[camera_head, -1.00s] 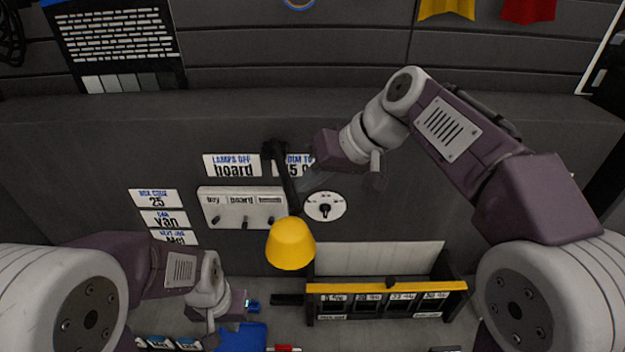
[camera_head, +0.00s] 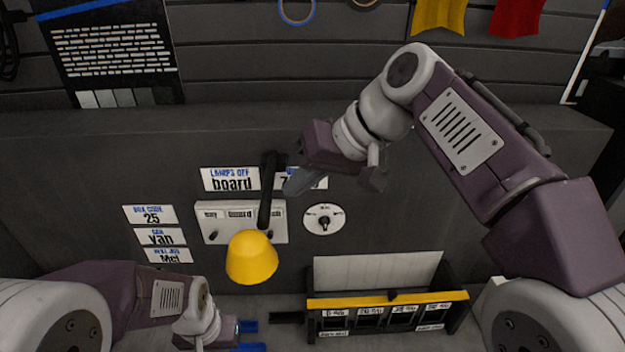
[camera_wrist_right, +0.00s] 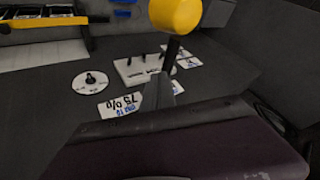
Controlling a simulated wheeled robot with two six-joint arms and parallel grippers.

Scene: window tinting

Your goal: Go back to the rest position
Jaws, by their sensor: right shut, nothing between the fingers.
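My right gripper (camera_head: 300,181) is in front of the dark wall, beside the black lamp arm and over part of the "75 %" label. Its grey fingers are shut and empty. They also show in the right wrist view (camera_wrist_right: 163,90), where they overlap the line of the lamp arm. I cannot tell whether they touch it. My left gripper (camera_head: 230,329) is low at the left, near blue items at the bottom edge. Its fingers are too small and partly cut off to read.
A yellow lamp (camera_head: 252,257) hangs on a black arm before the white switch panel (camera_head: 218,230). A round dial (camera_head: 324,219) is to its right. A rack with a yellow front bar (camera_head: 350,302) stands below. Bare wall (camera_head: 410,235) lies right of the dial.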

